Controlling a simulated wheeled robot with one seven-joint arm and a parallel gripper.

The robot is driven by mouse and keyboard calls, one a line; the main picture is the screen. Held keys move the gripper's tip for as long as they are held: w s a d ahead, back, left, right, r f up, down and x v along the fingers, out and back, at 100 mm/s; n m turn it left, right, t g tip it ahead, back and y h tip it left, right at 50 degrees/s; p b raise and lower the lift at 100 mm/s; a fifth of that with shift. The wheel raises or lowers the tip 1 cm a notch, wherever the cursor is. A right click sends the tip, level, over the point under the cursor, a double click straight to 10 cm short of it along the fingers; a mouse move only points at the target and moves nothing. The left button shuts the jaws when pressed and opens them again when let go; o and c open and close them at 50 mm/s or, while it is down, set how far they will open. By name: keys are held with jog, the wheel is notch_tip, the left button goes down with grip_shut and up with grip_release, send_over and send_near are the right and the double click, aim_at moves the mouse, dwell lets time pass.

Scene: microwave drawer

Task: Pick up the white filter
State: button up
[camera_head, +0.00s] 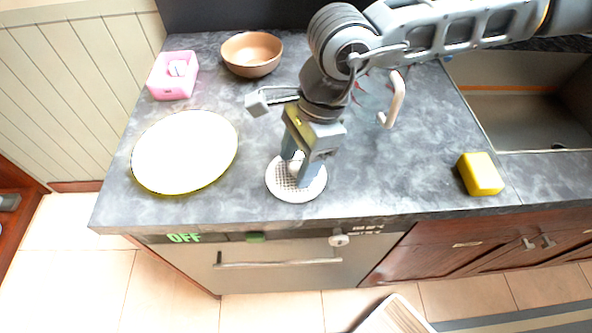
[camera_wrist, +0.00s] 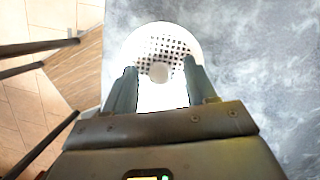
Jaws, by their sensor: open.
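The white filter (camera_head: 284,189) is a round white disc with a perforated grid and a small central knob. It lies flat on the grey counter near the front edge. In the wrist view the filter (camera_wrist: 185,38) shows beyond and between my fingers, its knob in the gap near the fingertips. My gripper (camera_head: 299,170) points down over the filter, and it also shows in the wrist view (camera_wrist: 158,75). Its two fingers are apart, one on each side of the knob, with nothing gripped. Whether the fingertips touch the filter I cannot tell.
A large white plate (camera_head: 186,152) lies left of the filter. A pink box (camera_head: 172,84) and a brown bowl (camera_head: 252,55) stand behind it. A yellow sponge (camera_head: 480,174) lies at right, near the sink (camera_head: 520,110). The counter between filter and sponge is clear.

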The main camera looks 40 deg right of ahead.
jog(key=shift+c, duration=0.4)
grip_shut()
jog(key=shift+r, duration=0.2)
